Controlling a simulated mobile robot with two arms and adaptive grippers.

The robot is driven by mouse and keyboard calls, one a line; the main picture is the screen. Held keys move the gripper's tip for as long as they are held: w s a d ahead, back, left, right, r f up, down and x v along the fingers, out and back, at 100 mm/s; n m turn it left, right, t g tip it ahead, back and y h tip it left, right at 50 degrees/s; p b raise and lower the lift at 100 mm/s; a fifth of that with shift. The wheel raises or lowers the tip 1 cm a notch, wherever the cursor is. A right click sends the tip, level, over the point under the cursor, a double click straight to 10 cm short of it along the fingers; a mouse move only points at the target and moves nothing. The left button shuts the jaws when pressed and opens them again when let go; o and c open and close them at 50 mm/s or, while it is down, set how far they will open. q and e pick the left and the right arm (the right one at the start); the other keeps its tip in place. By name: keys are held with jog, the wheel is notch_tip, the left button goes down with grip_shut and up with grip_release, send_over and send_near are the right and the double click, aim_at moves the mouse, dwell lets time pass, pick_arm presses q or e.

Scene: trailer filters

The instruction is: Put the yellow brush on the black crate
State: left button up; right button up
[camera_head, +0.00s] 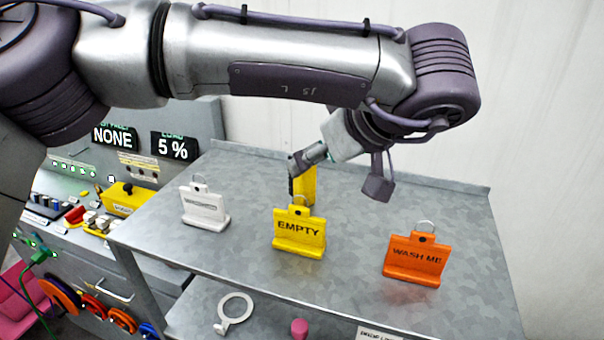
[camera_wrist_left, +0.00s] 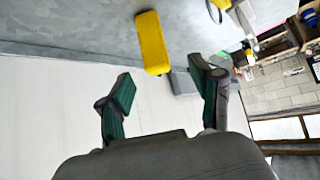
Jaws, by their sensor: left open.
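A plain yellow block, which looks like the yellow brush (camera_head: 308,186), stands upright on the grey metal table behind the yellow EMPTY sign. It also shows in the left wrist view (camera_wrist_left: 152,42), beyond the fingertips, with clear space between. My left gripper (camera_head: 337,177) is open and empty above the table, its fingers spread, one close to the block in the head view. Its green-padded fingers show in the left wrist view (camera_wrist_left: 163,88). No bristles can be made out. I cannot make out a black crate in either view. My right gripper is not in view.
The table (camera_head: 375,205) also bears a white sign (camera_head: 204,208), the EMPTY sign (camera_head: 299,232) and an orange WASH ME sign (camera_head: 414,261). A lower shelf holds a white ring (camera_head: 236,308) and a pink object (camera_head: 299,328). A control panel stands at left.

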aim_at(310, 171)
pick_arm(q)
jog(key=p+x, duration=0.1)
jog(key=x, duration=0.1)
jog(key=p+x, duration=0.1)
jog(key=x, duration=0.1)
jog(key=p+x, duration=0.1)
jog(key=x, duration=0.1)
jog(key=shift+w+d+f, duration=0.1)
jog(key=shift+d+f, duration=0.2)
jog(key=shift+f, duration=0.05)
jog(key=shift+w+a+f, duration=0.1)
jog(key=shift+w+f, duration=0.05)
jog(key=shift+f, duration=0.1)
jog(key=shift+r, duration=0.1)
jog(key=c, duration=0.5)
grip_shut()
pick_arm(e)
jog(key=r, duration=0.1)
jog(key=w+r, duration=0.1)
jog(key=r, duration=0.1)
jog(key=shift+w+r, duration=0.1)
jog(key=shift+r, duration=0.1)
